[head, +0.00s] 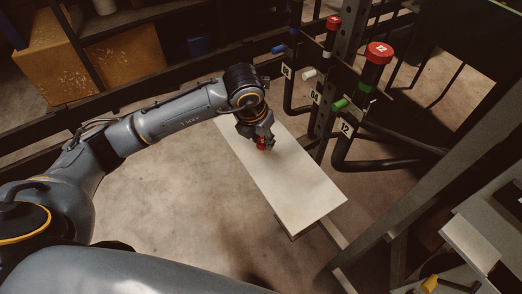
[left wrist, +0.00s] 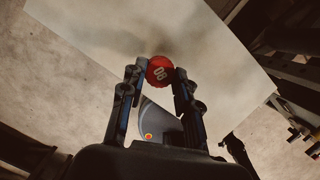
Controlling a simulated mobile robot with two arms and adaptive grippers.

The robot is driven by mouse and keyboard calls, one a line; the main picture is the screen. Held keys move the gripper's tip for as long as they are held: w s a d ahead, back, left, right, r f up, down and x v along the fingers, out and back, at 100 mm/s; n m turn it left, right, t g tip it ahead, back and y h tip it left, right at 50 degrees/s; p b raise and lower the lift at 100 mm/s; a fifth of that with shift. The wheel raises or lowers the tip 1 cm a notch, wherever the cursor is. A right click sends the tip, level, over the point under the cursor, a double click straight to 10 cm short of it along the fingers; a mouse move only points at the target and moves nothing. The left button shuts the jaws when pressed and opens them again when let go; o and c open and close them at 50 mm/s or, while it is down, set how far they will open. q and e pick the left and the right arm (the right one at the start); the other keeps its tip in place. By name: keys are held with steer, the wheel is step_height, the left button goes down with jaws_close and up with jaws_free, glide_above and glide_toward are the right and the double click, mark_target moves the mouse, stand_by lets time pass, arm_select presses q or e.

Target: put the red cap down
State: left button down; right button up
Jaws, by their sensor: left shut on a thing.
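My left gripper (head: 263,139) is shut on a small red cap (head: 262,144) over the pale board (head: 300,185) in the head view. The pale board (left wrist: 120,35) lies behind the cap there. I cannot tell whether the cap touches the board. My right gripper is not in view.
A rack with black hose ends stands right of the board, with number tags such as 04 and 12. A red cap marked 12 (head: 379,52) tops the nearest one, and another red cap (head: 333,22) is farther back. The front part of the board is clear.

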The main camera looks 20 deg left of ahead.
mark_target(261, 152)
arm_select(q)
steer(key=shift+w+a+f+b, duration=0.25)
steer(key=shift+w+f, duration=0.1)
steer(key=shift+f, duration=0.15)
steer(key=shift+w+a+f+b, duration=0.1)
steer(key=shift+w+f+b, duration=0.1)
steer(key=shift+w+f, duration=0.25)
steer(key=x, duration=0.1)
steer(key=b+x, duration=0.2)
steer(key=shift+s+a+f, duration=0.2)
steer(key=shift+a+f, duration=0.05)
steer(key=shift+f, duration=0.2)
steer(key=shift+r, duration=0.1)
steer(key=c, duration=1)
jaws_free()
